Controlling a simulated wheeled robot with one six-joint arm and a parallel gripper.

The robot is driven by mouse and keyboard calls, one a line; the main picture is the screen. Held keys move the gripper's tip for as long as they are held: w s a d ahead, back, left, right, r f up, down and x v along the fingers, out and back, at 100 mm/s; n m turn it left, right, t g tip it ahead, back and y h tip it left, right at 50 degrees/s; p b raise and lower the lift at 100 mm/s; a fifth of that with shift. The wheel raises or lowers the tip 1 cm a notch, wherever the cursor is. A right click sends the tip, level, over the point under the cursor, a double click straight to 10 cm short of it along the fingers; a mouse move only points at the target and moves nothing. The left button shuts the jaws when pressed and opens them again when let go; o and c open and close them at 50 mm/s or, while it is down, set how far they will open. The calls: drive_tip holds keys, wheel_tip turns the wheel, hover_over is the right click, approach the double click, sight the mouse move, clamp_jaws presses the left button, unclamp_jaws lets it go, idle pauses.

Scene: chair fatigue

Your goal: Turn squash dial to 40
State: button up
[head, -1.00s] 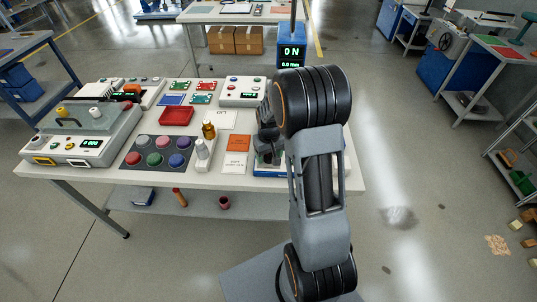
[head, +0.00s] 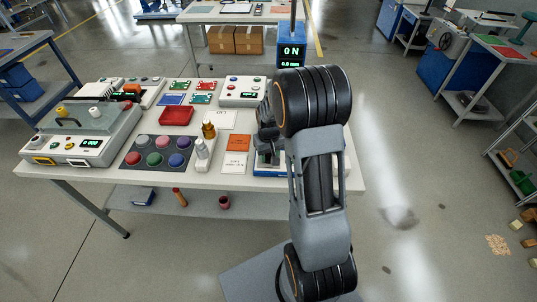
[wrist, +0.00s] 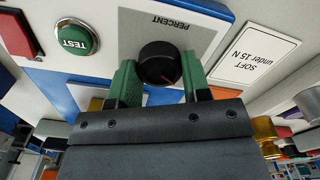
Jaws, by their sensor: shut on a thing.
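No scale numbers are readable around the dial. In the head view my gripper (head: 266,148) is over the right part of the table, and my arm hides most of the dial's device.
A green TEST button (wrist: 76,38) sits beside the dial. A blue unit (head: 291,54) with a lit display stands behind. Pads, bottles and control boxes crowd the white table (head: 110,178).

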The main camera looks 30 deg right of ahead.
sight(269, 155)
drive_tip(key=m+b, duration=0.1)
drive_tip(key=m, duration=0.4)
drive_tip(key=shift+m+b, duration=0.3)
drive_tip(key=m+b, duration=0.1)
drive_tip(key=m, duration=0.4)
drive_tip(key=shift+m, duration=0.3)
idle(0.3)
drive_tip(key=o, duration=0.9)
wheel_tip(269, 155, up, 14)
drive_tip(key=shift+f, duration=0.1)
idle(0.7)
